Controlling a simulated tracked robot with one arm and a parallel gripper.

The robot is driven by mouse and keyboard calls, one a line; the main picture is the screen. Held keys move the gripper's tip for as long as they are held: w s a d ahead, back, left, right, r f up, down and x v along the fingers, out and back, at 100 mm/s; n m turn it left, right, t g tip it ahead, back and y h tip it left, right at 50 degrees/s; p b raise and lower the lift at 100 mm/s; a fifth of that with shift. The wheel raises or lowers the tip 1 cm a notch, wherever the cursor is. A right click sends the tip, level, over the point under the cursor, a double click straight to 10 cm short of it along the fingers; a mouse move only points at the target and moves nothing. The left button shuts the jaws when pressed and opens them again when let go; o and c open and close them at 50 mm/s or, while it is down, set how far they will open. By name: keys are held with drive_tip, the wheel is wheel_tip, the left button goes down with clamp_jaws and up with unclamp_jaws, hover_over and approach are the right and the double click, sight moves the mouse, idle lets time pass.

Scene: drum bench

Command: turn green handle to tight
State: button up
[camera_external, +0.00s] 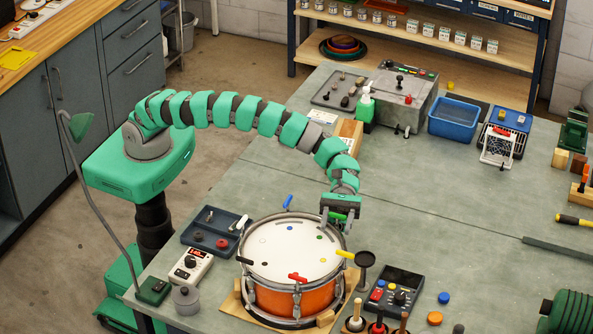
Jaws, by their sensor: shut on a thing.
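An orange drum (270,301) with a white head and metal rim stands on the bench. Coloured handles sit around its rim: blue (288,201) at the back, yellow (344,255) at the right, red (298,277) at the front, white (242,221) at the left and black (244,260) at the front left. A green dot (319,237) on the head lies near my gripper (339,222). My gripper points down at the back-right rim, shut on the green handle, which is mostly hidden by the jaws. Its exact angle and any tight mark cannot be made out.
A black cup-shaped stand (365,262) and a control box (396,290) stand right of the drum. A dark tray (215,232) and a white meter (191,266) are on its left. A wooden box (347,136) stands behind.

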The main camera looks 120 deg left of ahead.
drive_tip(key=shift+w+a+r+m+g+p, duration=0.1)
drive_tip(key=shift+a+r+m+g+p, duration=0.1)
drive_tip(key=shift+m+g+p, duration=0.45)
drive_tip(key=shift+d+g+h+p, duration=0.15)
drive_tip(key=shift+g+h+p, duration=0.15)
drive_tip(key=shift+g+p, duration=0.3)
drive_tip(key=o, duration=1)
drive_tip(key=shift+f, duration=0.15)
drive_tip(key=shift+c, duration=0.2)
drive_tip(key=s+a+b, duration=0.1)
drive_tip(key=a, duration=1.2)
drive_tip(key=shift+s+a, duration=0.3)
drive_tip(key=shift+s, duration=0.1)
